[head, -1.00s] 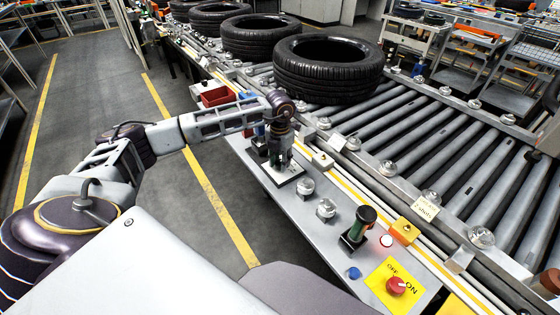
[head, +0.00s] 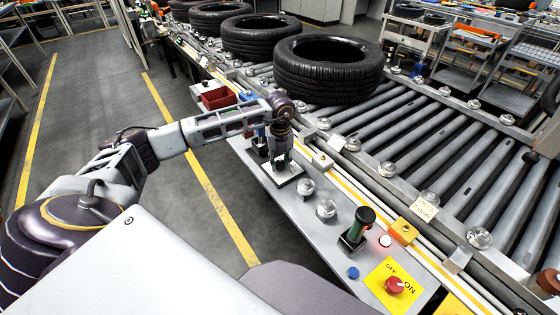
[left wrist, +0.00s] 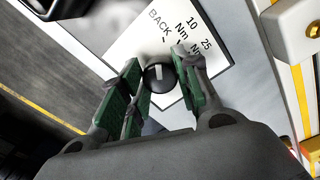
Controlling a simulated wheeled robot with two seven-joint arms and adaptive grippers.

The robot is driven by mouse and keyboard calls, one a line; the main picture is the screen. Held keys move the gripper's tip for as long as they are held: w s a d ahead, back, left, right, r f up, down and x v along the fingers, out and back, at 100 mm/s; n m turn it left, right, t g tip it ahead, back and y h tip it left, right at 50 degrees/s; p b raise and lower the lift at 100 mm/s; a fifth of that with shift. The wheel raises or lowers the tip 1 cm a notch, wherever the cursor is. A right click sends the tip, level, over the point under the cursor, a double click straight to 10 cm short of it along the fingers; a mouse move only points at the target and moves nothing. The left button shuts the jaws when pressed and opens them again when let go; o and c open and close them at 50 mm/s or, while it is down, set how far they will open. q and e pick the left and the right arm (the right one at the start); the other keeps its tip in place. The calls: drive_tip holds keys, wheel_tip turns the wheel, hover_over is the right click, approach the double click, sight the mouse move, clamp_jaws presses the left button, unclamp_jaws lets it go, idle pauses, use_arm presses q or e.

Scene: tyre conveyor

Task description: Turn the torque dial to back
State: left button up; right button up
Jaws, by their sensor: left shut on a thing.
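The torque dial (left wrist: 157,75) is a black round knob with a white pointer mark. It sits on a white plate (left wrist: 128,46) printed BACK, 10 Nm and 25 Nm. In the left wrist view its mark points up the picture, towards the BACK side of the scale. My left gripper (left wrist: 160,82) is shut on the dial, with green-padded fingers on both sides of it. In the head view my left gripper (head: 284,166) points down at the plate (head: 288,181) and hides the dial. My right gripper is not in view.
A red bin (head: 218,98) stands behind. The roller conveyor (head: 440,150) with tyres (head: 328,70) runs alongside.

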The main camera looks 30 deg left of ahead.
sight(280, 162)
use_arm(q)
drive_tip(key=shift+n, duration=0.7)
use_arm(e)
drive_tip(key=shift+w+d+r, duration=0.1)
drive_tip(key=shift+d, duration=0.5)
use_arm(q)
drive_tip(key=shift+r, duration=0.1)
drive_tip(key=o, duration=0.7)
drive_tip(key=shift+o, duration=1.8)
wheel_tip(280, 162, up, 12)
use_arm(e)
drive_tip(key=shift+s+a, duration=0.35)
